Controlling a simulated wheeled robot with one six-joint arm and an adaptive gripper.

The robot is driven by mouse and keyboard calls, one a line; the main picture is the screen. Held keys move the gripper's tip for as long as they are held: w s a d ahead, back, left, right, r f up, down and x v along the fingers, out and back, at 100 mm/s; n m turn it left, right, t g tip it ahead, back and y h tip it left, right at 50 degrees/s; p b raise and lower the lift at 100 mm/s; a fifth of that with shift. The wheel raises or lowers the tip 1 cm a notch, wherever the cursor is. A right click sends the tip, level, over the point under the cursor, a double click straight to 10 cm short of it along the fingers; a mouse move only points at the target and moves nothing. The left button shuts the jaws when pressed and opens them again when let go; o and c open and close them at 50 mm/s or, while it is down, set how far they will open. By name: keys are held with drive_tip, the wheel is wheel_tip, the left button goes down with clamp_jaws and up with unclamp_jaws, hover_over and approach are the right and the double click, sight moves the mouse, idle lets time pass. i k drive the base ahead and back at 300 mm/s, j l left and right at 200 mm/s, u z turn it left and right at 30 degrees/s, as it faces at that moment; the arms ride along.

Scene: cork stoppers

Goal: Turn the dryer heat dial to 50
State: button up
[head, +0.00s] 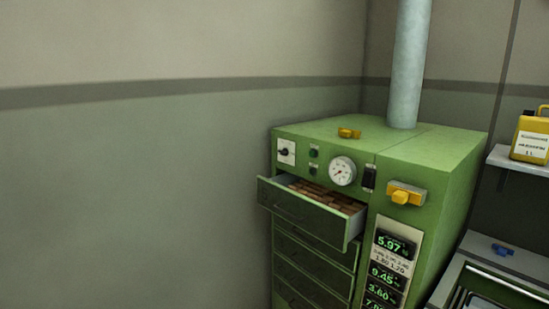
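The green dryer cabinet (432,150) stands in the corner at the right of the head view. A black knob on a square white plate (286,152) sits at the upper left of its front. It looks like the heat dial, but its markings are too small to read. A round white gauge with a needle (342,171) is to its right, its numbers also unreadable. My gripper is not in view, and nothing covers the knob.
The top drawer (304,212) sticks out below the knob, holding brown cork pieces (322,194). A yellow part (405,194) juts from the front above digital readouts (395,245). A grey pipe (409,65) rises behind. A shelf with a yellow container (530,137) is right. The left wall is bare.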

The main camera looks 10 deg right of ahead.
sight(284, 152)
drive_tip(key=i+j+u, duration=0.1)
drive_tip(key=i+u, duration=0.15)
drive_tip(key=i, duration=0.2)
drive_tip(key=i+u, duration=0.3)
drive_tip(key=i+j, duration=0.05)
drive_tip(key=i, duration=0.05)
